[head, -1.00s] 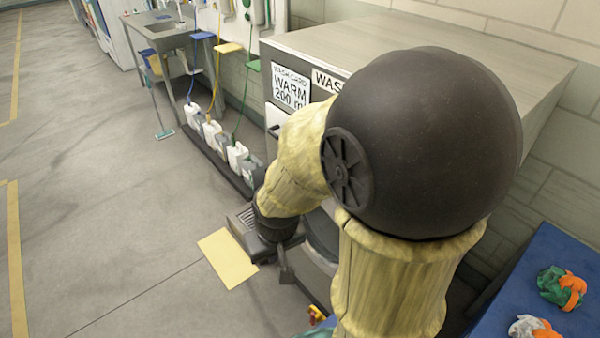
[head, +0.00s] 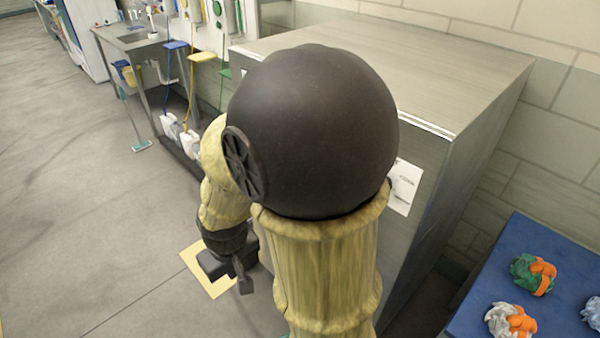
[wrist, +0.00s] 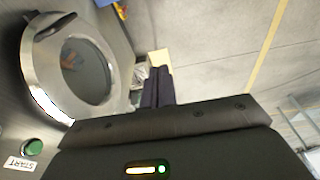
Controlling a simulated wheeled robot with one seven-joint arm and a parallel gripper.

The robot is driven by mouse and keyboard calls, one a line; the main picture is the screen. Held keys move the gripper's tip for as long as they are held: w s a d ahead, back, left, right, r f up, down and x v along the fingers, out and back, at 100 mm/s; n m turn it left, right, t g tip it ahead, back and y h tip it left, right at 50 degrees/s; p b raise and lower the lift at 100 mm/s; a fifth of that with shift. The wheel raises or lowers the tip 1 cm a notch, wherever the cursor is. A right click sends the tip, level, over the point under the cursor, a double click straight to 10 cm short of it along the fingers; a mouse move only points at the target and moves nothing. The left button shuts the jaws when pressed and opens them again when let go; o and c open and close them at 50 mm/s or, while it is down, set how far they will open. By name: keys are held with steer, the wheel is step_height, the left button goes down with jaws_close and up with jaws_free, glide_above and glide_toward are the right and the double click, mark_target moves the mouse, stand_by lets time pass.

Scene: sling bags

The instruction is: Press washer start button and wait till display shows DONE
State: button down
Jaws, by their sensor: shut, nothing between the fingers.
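The washer is a large steel box (head: 470,62) in the head view, with much of its front hidden behind my arm. In the wrist view its round door (wrist: 42,72) with a metal ring and dark glass is at the left, with coloured cloth faintly visible behind the glass. A green start button (wrist: 33,147) is at the lower left, beside a white START label (wrist: 18,163). My gripper (wrist: 158,70) is shut and empty, apart from the button and pointing towards the floor area. It also shows low in front of the washer in the head view (head: 245,287). No washer display is visible.
A blue table (head: 540,255) with several bundles of cloth stands at the right. A steel sink (head: 130,38) and white jugs (head: 190,143) are at the back left. A yellow floor patch (head: 207,272) lies by my gripper. The floor at left is open.

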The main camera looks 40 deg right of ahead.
steer(key=w+d+f+n+g+h+p, duration=0.2)
steer(key=d+f+n+g+h+p, duration=0.3)
steer(key=d+n+h, duration=0.4)
steer(key=w+d+r+n+t+h+p, duration=0.4)
steer(key=w+d+r+n+h+p, duration=0.1)
steer(key=w+r+n+h, duration=0.2)
steer(key=w+n+h, duration=0.1)
steer(key=w+n, duration=0.1)
steer(key=shift+w+d+h, duration=0.25)
steer(key=shift+w+h, duration=0.1)
steer(key=shift+h, duration=0.05)
steer(key=w+d+p, duration=0.1)
steer(key=d+p, duration=0.5)
steer(key=d, duration=0.8)
